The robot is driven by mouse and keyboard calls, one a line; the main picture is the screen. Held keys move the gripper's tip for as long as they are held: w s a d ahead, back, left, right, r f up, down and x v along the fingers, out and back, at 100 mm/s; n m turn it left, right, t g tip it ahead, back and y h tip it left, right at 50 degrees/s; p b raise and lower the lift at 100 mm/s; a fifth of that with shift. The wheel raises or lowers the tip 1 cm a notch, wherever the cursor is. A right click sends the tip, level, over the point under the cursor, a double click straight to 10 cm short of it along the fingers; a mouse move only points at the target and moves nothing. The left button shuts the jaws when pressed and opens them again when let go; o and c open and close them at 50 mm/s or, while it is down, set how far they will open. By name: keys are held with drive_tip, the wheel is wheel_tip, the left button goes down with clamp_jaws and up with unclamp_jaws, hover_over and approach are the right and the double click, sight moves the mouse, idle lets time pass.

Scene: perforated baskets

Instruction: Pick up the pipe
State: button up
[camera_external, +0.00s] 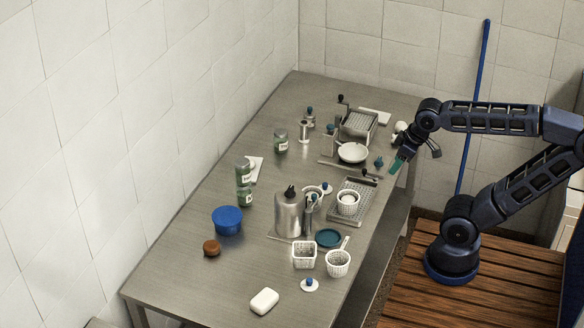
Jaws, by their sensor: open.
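I cannot tell for certain which thing is the pipe. A thin grey rod (338,164) lies on the far right part of the steel table, in front of a white bowl. Another thin rod (279,239) lies near the table's middle. A long blue pole (481,62) leans upright against the back wall, partly hidden behind my arm. My gripper (415,161) hangs over the table's right edge, pointing down. It is open, with its fingers apart and a teal tip on the left; nothing shows clearly between them.
The steel table (170,268) holds a blue tub (227,220), a metal canister (288,214), two white baskets (304,255) (338,263), graters (359,126), a white bowl (352,152) and several jars. A wooden slatted platform (470,305) is at right. The table's near left is mostly clear.

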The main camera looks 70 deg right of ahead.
drive_tip(key=w+d+r+m+g+y, duration=0.1)
drive_tip(key=w+d+r+m, duration=0.15)
drive_tip(key=w, duration=0.45)
drive_tip(key=w+d+r+m, duration=0.2)
drive_tip(key=w+d, duration=0.2)
drive_tip(key=w, duration=0.3)
drive_tip(key=m+g+h, duration=0.1)
drive_tip(key=m+g, duration=0.3)
drive_tip(key=m, duration=0.9)
hover_over(303, 125)
drive_tip(key=shift+n, duration=0.25)
wheel_tip(303, 125, down, 23)
drive_tip(key=shift+s+a+f, duration=0.1)
drive_tip(key=shift+s+f, duration=0.05)
drive_tip(key=shift+d+f, duration=0.15)
drive_tip(key=shift+f, duration=2.6)
drive_tip(key=shift+d+f, duration=0.15)
drive_tip(key=shift+f, duration=2.6)
drive_tip(key=c, duration=0.8)
